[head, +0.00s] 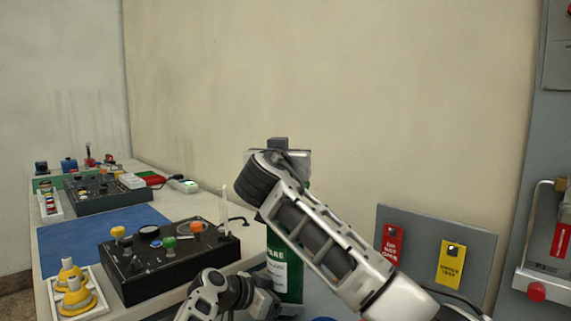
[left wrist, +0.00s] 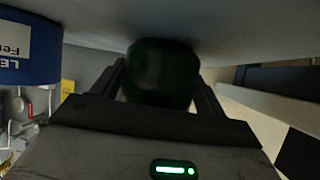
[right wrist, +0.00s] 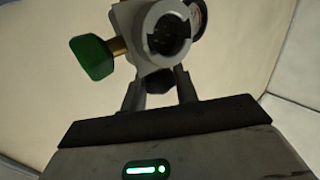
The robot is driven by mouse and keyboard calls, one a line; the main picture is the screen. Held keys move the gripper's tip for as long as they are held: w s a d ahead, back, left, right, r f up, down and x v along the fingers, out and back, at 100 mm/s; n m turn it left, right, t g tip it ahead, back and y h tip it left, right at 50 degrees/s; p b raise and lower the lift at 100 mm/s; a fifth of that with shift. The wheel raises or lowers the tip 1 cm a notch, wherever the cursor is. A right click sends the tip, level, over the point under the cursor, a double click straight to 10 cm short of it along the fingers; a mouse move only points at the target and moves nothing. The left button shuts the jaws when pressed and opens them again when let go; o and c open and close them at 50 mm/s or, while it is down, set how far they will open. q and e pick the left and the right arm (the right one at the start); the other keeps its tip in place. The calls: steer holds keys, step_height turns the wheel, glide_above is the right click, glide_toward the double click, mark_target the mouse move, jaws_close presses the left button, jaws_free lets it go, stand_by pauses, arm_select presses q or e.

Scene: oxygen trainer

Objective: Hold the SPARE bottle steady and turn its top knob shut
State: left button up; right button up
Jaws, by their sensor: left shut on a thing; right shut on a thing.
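The SPARE bottle (head: 287,258) is green with a white label and stands upright behind my arms in the head view; its top is hidden there by my right arm. My left gripper (head: 264,300) is at its lower body. In the left wrist view the bottle (left wrist: 162,70) looks dark green and sits between the fingers, which are shut on it. In the right wrist view, my right gripper (right wrist: 158,92) is shut on a small dark top knob (right wrist: 157,80). The knob joins a grey valve body (right wrist: 165,40), with a green side knob (right wrist: 92,58) at its left.
A black panel box (head: 165,262) with coloured knobs stands on the table to the left, beside a tray with yellow pieces (head: 76,292). A grey board with red and yellow tags (head: 452,264) stands at the right. A blue labelled object (left wrist: 27,50) is near my left gripper.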

steer(key=shift+a+m+h, duration=0.1)
steer(key=shift+m+h, duration=0.6)
steer(key=shift+h, duration=0.3)
steer(key=shift+s+a+f+m+g+h, duration=0.1)
steer(key=shift+a+m+g+h, duration=0.1)
steer(key=shift+m+g+h, duration=0.3)
steer(key=shift+a+f+m+g+h, duration=0.1)
steer(key=shift+a+m+g+h, duration=0.15)
steer(key=shift+h, duration=0.45)
steer(key=shift+d+m+h, duration=0.45)
steer(key=shift+d+h, duration=0.1)
steer(key=shift+h, duration=0.05)
steer(key=o, duration=1)
steer(key=shift+c, duration=0.2)
steer(key=shift+r, duration=0.1)
steer(key=shift+s+a, duration=0.15)
steer(key=shift+a, duration=0.05)
steer(key=v, duration=1.1)
steer(key=shift+s, duration=0.25)
